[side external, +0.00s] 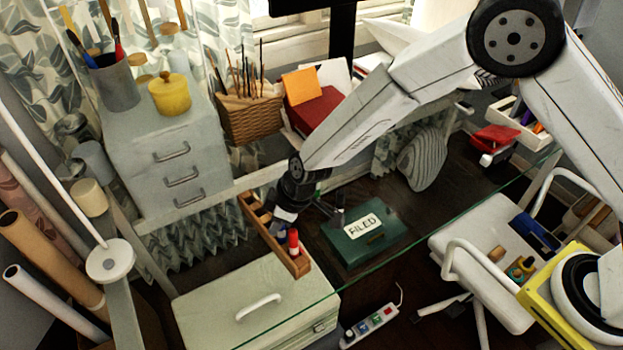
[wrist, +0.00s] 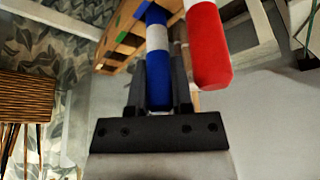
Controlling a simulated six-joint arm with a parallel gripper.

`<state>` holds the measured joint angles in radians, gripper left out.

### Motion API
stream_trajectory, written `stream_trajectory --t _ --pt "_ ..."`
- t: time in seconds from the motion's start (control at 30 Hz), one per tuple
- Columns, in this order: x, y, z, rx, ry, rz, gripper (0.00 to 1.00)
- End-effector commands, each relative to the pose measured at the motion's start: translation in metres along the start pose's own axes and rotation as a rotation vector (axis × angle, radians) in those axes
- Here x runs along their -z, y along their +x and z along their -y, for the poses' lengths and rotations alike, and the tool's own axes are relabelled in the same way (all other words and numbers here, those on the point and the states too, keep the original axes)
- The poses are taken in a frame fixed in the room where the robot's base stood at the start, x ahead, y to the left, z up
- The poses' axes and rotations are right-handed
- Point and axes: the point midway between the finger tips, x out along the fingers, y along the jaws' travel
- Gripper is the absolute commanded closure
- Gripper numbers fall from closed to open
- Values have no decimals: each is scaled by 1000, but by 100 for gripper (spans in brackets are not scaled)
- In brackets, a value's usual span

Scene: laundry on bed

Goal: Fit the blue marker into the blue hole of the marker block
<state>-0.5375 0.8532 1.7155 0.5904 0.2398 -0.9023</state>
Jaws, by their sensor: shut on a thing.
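The wooden marker block (side external: 262,224) lies in the side view beside the green box, and its colour-marked face (wrist: 113,50) shows at the top of the wrist view. My gripper (wrist: 160,75) is shut on the blue marker (wrist: 158,80), which has a white band. The marker's far end reaches the block's blue mark (wrist: 143,9) at the top edge of the picture; I cannot tell whether it is in the hole. A red marker (wrist: 208,50) stands close to the right; in the side view it (side external: 293,242) rises from the block's near end. My gripper (side external: 287,212) hides most of the blue marker there.
A green box labelled FILED (side external: 350,248) sits right of the block. A pale lidded case (side external: 225,290) is in front. A grey drawer unit (side external: 150,140) and a wicker basket (side external: 248,118) stand behind. A glass edge (side external: 400,248) runs across the front.

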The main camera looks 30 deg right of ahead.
Motion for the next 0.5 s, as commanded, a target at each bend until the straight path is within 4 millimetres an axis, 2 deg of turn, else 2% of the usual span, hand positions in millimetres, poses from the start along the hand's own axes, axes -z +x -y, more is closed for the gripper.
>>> stream_trajectory --t 0.5 --pt "-3 7 0 0 0 0 100"
